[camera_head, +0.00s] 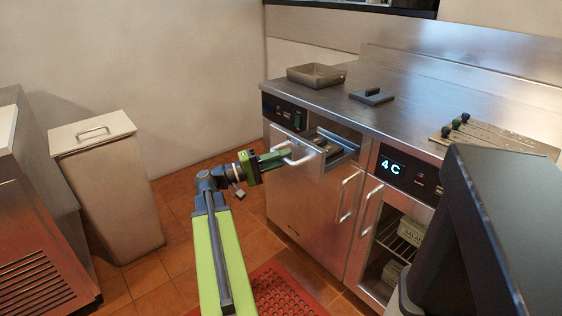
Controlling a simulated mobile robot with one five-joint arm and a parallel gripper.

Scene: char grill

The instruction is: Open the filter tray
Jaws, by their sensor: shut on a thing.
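The filter tray (336,157) is a steel drawer in the upper part of the steel counter's front. It stands partly pulled out, and some dark items show inside it. Its bar handle (303,158) is at the front left of the tray. My gripper (284,154), green and black at the end of my green arm, is shut on this handle. The exact hold of the fingertips is too small to see clearly.
A steel pan (316,75) and a dark block with a handle (371,96) sit on the countertop. A glass-door fridge (396,235) is at the right. A beige bin (108,190) stands left. A red mat (283,291) lies on the tiled floor.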

